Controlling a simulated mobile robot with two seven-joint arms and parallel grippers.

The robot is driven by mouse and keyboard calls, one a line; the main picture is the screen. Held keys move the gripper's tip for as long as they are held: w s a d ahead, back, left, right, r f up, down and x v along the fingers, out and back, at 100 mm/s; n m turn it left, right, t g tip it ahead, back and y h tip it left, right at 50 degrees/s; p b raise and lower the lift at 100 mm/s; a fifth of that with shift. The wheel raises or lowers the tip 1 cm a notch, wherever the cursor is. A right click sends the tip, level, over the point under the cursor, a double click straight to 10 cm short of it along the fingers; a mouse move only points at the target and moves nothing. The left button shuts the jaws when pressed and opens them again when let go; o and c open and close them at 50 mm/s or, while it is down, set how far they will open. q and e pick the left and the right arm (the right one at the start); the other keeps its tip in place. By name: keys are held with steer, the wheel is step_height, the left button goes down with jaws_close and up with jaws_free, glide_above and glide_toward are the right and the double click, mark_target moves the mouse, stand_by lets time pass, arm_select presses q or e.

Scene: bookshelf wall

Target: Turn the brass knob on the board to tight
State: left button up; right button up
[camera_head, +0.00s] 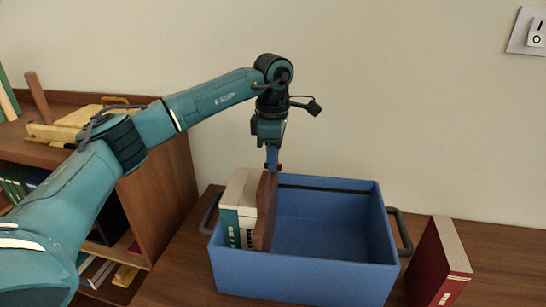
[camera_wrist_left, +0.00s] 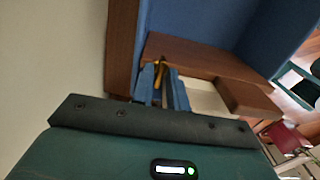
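A brown wooden board (camera_head: 264,212) stands upright inside the blue box, against the books at its left end. My left gripper (camera_head: 272,165) points down at the top of this board. In the left wrist view its two blue fingers (camera_wrist_left: 161,84) are close together over brown wood (camera_wrist_left: 195,58). A small brass-yellow part (camera_wrist_left: 160,70) shows between the fingertips, probably the knob; whether they press on it cannot be told. The knob is not distinct in the head view. My right gripper is not in view.
The blue box (camera_head: 300,280) stands on a brown wooden top, with a green-and-white book (camera_head: 238,205) inside and its right part empty. A red book (camera_head: 440,262) stands right of it. A bookshelf (camera_head: 170,190) is at left. A switch plate (camera_head: 528,32) is on the wall.

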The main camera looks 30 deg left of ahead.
arm_select(q)
steer(key=shift+c, duration=0.4)
jaws_close()
